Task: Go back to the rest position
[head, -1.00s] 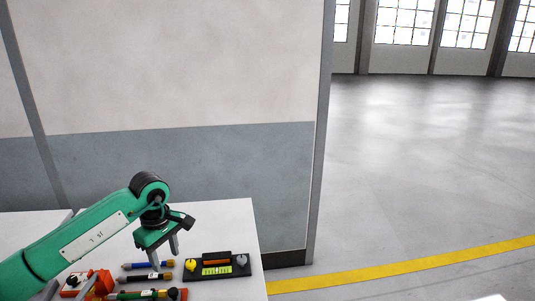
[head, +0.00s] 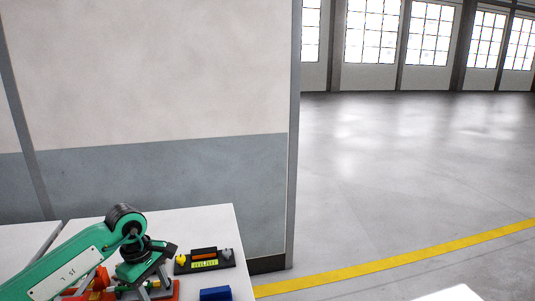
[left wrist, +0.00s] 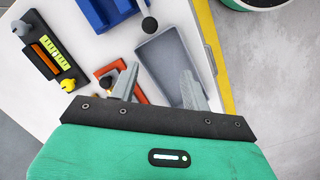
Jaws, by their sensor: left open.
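My left gripper (head: 152,288) is over the white table (head: 190,220) at the lower left of the head view, fingers pointing down. In the left wrist view its two fingers (left wrist: 158,88) are spread apart with nothing held between them. Beyond the fingers lie a grey open tray (left wrist: 164,62) and an orange-red item (left wrist: 139,95), partly hidden by one finger. My right gripper is not in view.
A black holder (head: 225,264) with yellow and grey knobs lies right of the gripper; it also shows in the left wrist view (left wrist: 42,62). A blue block (head: 215,294) is nearby. Open floor with a yellow line (head: 400,262) lies right of the table.

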